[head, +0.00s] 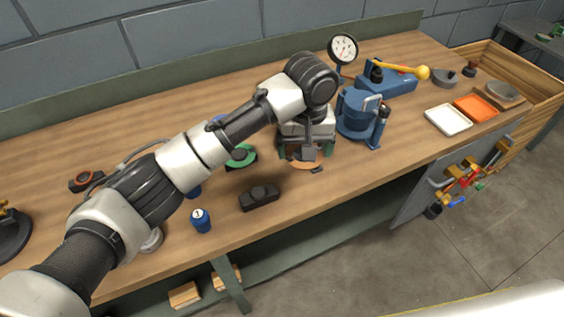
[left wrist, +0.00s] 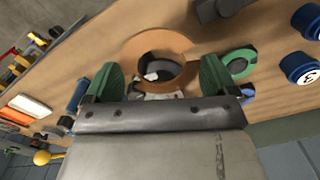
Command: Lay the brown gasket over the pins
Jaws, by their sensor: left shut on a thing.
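The brown gasket (left wrist: 181,43) is a flat ring with a wide hole. My left gripper (left wrist: 160,78) is shut on it, with the green fingers at two opposite sides of the ring. In the head view the left gripper (head: 304,152) points down over the bench, and a strip of the gasket (head: 305,164) shows below the fingers. Through the hole in the left wrist view I see a dark rounded part with a small pale patch. I cannot make out any pins, nor whether the gasket touches what lies beneath. My right gripper is not in view.
A green ring-shaped part (head: 240,156) lies left of the gripper. A dark block with a knob (head: 259,197) and a blue can (head: 201,220) are nearer the front. A blue fixture (head: 360,116) stands close on the right. A dial gauge (head: 342,49) stands behind.

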